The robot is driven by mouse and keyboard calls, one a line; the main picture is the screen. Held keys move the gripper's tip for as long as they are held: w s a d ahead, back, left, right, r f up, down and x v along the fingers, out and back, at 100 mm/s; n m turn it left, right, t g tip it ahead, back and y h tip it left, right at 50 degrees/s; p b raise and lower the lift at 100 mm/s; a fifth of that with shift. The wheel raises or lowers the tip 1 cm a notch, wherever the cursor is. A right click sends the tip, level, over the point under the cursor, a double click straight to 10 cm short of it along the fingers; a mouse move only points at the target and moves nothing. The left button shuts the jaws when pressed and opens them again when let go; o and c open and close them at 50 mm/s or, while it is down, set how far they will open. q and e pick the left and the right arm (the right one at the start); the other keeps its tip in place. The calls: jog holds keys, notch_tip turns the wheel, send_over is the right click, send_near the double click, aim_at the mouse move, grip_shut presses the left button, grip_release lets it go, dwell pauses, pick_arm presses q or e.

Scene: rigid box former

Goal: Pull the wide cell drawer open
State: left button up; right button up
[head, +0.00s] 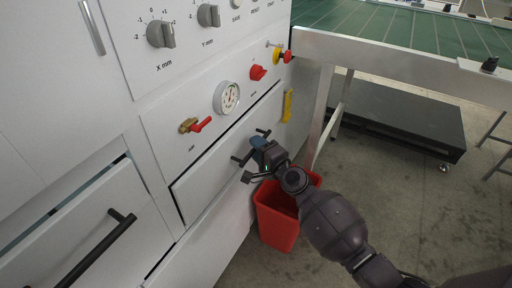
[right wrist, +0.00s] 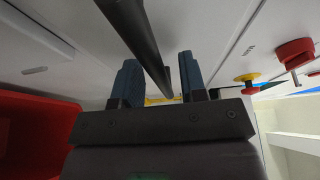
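A wide white drawer front (head: 200,194) sits in the cabinet below the gauge panel. It looks shut or nearly flush. Its black bar handle (head: 238,161) is partly hidden behind my right gripper (head: 262,148). In the right wrist view the handle bar (right wrist: 145,45) runs between the two blue-grey fingers of my right gripper (right wrist: 158,75). The fingers stand apart on either side of the bar, with gaps visible. My left gripper is not in view.
A red bin (head: 277,219) stands on the floor right below my right gripper. Another drawer handle (head: 97,250) is at the lower left. A gauge (head: 226,97), a red-handled valve (head: 199,125) and knobs sit above. A conveyor frame (head: 400,62) stands at the right.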

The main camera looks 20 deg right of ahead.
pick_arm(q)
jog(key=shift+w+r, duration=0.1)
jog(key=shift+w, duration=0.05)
pick_arm(e)
jog(key=shift+w, duration=0.2)
grip_shut()
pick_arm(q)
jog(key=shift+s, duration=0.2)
